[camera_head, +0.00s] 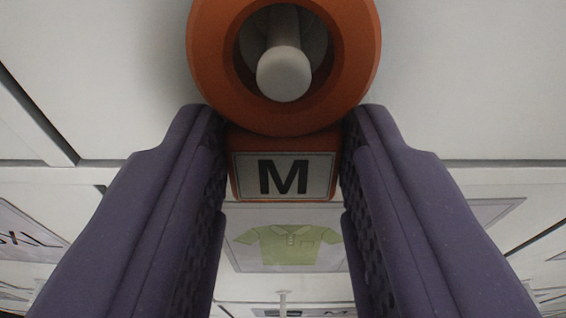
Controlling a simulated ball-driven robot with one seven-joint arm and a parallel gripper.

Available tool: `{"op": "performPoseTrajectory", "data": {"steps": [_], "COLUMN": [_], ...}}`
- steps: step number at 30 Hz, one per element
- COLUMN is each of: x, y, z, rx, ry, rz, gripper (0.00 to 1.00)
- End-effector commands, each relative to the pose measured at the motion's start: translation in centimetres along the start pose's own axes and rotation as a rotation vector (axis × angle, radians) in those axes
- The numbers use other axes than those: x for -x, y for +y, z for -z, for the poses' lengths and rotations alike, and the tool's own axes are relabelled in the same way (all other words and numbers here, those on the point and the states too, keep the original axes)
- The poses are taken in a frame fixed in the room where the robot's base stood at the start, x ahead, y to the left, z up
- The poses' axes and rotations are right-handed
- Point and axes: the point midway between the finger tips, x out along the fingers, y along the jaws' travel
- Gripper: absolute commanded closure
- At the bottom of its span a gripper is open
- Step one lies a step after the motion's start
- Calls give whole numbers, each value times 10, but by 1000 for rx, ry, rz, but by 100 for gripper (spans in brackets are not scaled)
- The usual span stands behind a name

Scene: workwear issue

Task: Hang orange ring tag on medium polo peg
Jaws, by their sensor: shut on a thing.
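The orange ring tag (210,45) is large at the top middle, with its lower block bearing a white label marked M (284,177). My gripper (284,165) is shut on that block, one purple finger on each side. A white peg (284,75) with a rounded end shows inside the ring's hole, pointing toward the camera. The ring appears around the peg; whether it rests on the peg cannot be told. A picture of a green polo shirt (288,246) is on the panel below the tag, partly hidden by the fingers.
Another white peg (283,298) stands lower, above a partly hidden label. A card ending in XL (28,236) is at the left edge. Another picture card (496,211) shows at right. Dark gaps run between the white panels.

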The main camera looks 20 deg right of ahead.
Motion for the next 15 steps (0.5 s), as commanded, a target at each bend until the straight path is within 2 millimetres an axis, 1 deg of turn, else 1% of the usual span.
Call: {"op": "performPoseTrajectory", "data": {"steps": [10, 11, 12, 14, 15], "x": [0, 0, 0, 0, 0], "y": [0, 0, 0, 0, 0], "z": [0, 0, 0, 0, 0], "rx": [0, 0, 0, 0, 0], "ry": [0, 0, 0, 0, 0], "rz": [0, 0, 0, 0, 0], "gripper": [100, 58, 48, 35, 32]}}
